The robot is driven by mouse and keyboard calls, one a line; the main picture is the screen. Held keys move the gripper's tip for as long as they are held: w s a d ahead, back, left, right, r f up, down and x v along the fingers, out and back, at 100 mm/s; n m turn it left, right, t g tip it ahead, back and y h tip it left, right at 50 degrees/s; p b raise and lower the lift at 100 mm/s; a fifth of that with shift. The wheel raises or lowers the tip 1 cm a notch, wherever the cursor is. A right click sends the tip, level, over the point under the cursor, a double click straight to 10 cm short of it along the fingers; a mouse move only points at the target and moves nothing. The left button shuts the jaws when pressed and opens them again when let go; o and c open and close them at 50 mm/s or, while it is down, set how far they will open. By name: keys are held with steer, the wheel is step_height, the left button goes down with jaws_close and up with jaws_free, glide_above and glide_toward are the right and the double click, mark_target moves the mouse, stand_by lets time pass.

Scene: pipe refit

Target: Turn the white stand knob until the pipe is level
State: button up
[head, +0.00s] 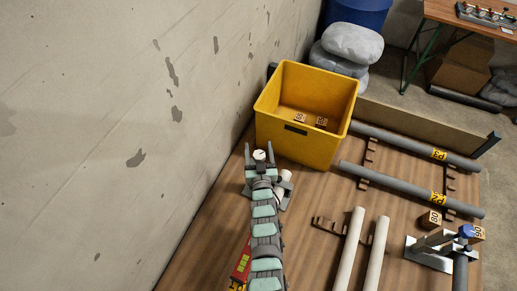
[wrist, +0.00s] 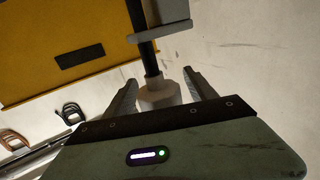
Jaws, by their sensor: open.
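The white knob (head: 259,155) sits between the two fingers of my gripper (head: 258,149) in the head view, in front of the yellow bin. In the wrist view the white knob (wrist: 159,94) is on a dark threaded rod (wrist: 143,40) under a grey bracket (wrist: 160,24). My gripper (wrist: 160,80) is open around the knob, with a gap visible on each side. A short part of a white pipe (head: 286,175) shows beside my arm in the head view. My arm hides most of this stand and pipe, so I cannot tell whether the pipe is level.
A yellow bin (head: 304,150) with small boxes stands just behind. Grey pipes (head: 410,190) lie on racks to the right, with two pale pipes (head: 350,250) nearer. A second stand with a blue knob (head: 466,231) is at lower right. The wall (head: 110,130) is close on the left.

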steer(key=shift+c, duration=0.2)
steer(key=c, duration=1.3)
steer(key=shift+c, duration=0.2)
steer(key=shift+d+h, duration=0.15)
steer(key=shift+h, duration=0.15)
steer(key=shift+d+m+h+b, duration=0.15)
steer(key=shift+d+m+h, duration=0.05)
steer(key=shift+m+h, duration=0.65)
steer(key=shift+d+m+h+b, duration=0.2)
steer(key=shift+m+h, duration=0.45)
steer(key=shift+h, duration=0.4)
steer(key=m+g+h+b, duration=0.1)
steer(key=h, duration=0.1)
steer(key=m+g+h+b, duration=0.1)
steer(key=m+h+b, duration=0.1)
steer(key=h, duration=0.1)
steer(key=m+g+h+b, duration=0.1)
steer(key=m+h+b, duration=0.1)
steer(key=shift+s+d+f+h, duration=0.2)
steer(key=shift+d+f+h, duration=0.15)
steer(key=shift+d+h, duration=0.05)
steer(key=b, duration=0.1)
steer(key=m+g+h+b, duration=0.2)
steer(key=b, duration=0.1)
steer(key=shift+s+d+r, duration=0.25)
